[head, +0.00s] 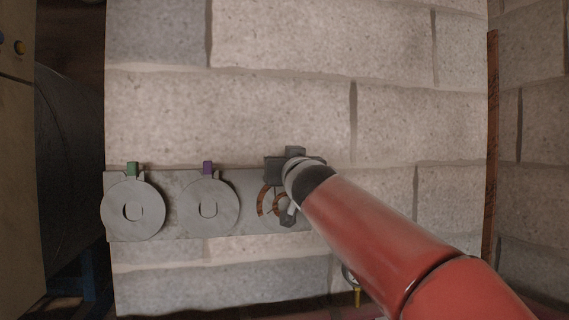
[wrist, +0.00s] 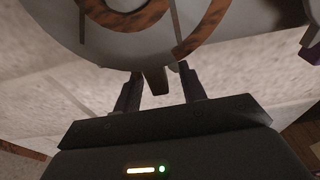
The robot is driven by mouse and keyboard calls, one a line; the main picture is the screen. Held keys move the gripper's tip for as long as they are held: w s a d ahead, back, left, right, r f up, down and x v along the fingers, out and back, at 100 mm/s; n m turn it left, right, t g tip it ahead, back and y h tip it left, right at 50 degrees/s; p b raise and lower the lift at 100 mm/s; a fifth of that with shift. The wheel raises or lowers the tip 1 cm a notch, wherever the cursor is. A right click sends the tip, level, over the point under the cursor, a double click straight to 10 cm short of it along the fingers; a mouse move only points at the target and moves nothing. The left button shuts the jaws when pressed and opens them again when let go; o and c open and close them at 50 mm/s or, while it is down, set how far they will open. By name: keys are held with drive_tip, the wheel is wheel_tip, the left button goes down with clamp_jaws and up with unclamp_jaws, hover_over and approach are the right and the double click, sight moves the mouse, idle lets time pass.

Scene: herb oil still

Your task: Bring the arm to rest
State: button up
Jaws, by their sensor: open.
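My gripper (head: 288,168) is at the top edge of the rightmost of three round discs on a grey wall plate. In the wrist view its two fingers (wrist: 160,70) are open, one on each side of a dark tab (wrist: 156,82) at the rim of this disc (wrist: 115,45). I cannot tell whether they touch the tab. The disc carries a rusty brown ring (wrist: 203,28); in the head view it is partly hidden by my red arm. My arm reaches in from the lower right.
The left disc (head: 133,210) has a green tab (head: 133,168); the middle disc (head: 210,208) has a purple tab (head: 208,167). Behind is a block wall (head: 280,110). A rusty upright strip (head: 491,150) stands at right, a dark drum (head: 70,170) at left. A small gauge (head: 350,275) sits below.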

drive_tip(key=f+b+v, duration=0.1)
drive_tip(key=b+v, duration=0.1)
drive_tip(key=v, duration=0.6)
drive_tip(key=s+d+f+m+g+h, duration=0.1)
drive_tip(key=s+d+f+g+h, duration=0.2)
drive_tip(key=f, duration=0.4)
drive_tip(key=s+d+f+m+g+h, duration=0.1)
drive_tip(key=s+d+f, duration=0.3)
drive_tip(key=d+f, duration=0.15)
drive_tip(key=s+d+f+m+g+h, duration=0.1)
drive_tip(key=s+d+f+g+h, duration=0.2)
drive_tip(key=f, duration=0.4)
drive_tip(key=s+d+f+g, duration=0.2)
drive_tip(key=s+f+g, duration=0.1)
drive_tip(key=s+f, duration=0.6)
drive_tip(key=s+d+f+g+y, duration=0.1)
drive_tip(key=s+d+f+g, duration=0.1)
drive_tip(key=s+f, duration=0.7)
wheel_tip(320, 180, down, 3)
drive_tip(key=shift+d+f+g+y, duration=0.2)
drive_tip(key=shift+g+y, duration=0.1)
drive_tip(key=shift+g, duration=0.3)
